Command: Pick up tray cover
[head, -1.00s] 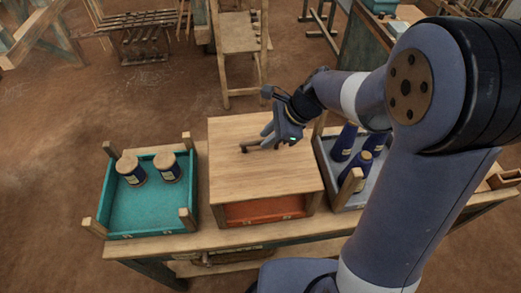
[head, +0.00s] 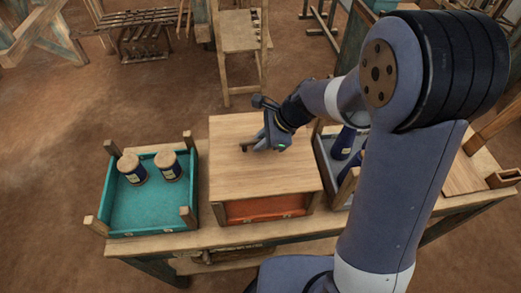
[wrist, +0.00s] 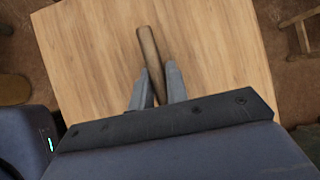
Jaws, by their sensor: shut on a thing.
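The tray cover (head: 258,184) is a flat, light wooden board with a dark bar handle on top. It lies over the orange tray (head: 262,209) in the middle of the bench and hides the tray's inside. My gripper (head: 250,147) is at the handle, above the middle of the cover. In the wrist view my gripper (wrist: 158,88) has its two fingers on either side of the wooden handle (wrist: 149,50), shut on it. The cover (wrist: 210,50) fills most of that view.
A teal tray (head: 143,213) with two cork-topped spools (head: 171,172) stands to the left on the wooden bench (head: 240,238). A grey-blue tray (head: 325,165) with dark blue spools (head: 342,143) stands to the right, partly hidden by my arm. A wooden chair (head: 239,45) stands behind.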

